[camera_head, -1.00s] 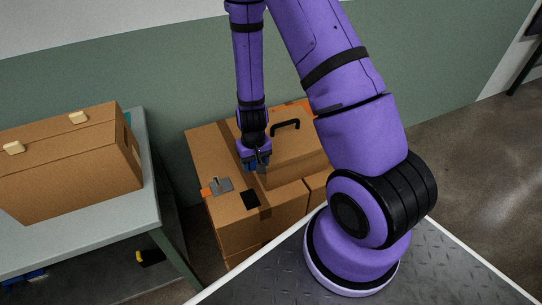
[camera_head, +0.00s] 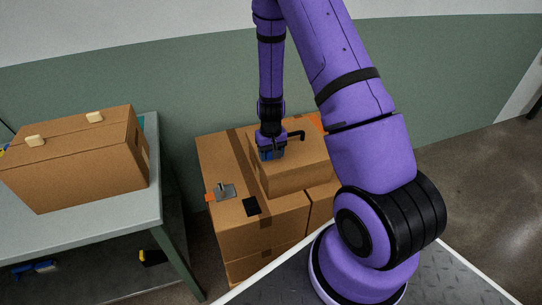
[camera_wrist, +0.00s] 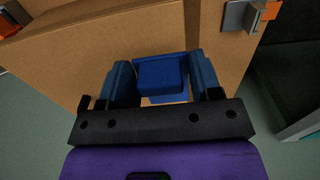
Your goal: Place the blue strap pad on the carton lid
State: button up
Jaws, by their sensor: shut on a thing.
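My gripper (camera_head: 270,154) is shut on the blue strap pad (camera_wrist: 160,76), which sits between the two dark blue fingers in the wrist view. In the head view the pad is a small blue patch, mostly hidden by the gripper. The gripper points down over the left part of the top of a small brown carton (camera_head: 300,178), left of its black handle (camera_head: 297,136). Whether the pad touches the carton top, I cannot tell. In the wrist view, brown cardboard lies beneath the pad.
The small carton stands on larger brown cartons (camera_head: 222,150). A grey metal piece with an orange tab (camera_head: 221,191) and a black patch (camera_head: 251,206) are on the larger carton's top. Left, a grey table (camera_head: 100,226) bears another brown carton (camera_head: 80,165).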

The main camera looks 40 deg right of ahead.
jog(key=shift+w+d+f, duration=0.15)
jog(key=shift+w+d, duration=0.7)
jog(key=shift+w, duration=0.3)
jog(key=shift+f, duration=1.7)
jog(key=o, duration=0.9)
jog(key=shift+f, duration=0.15)
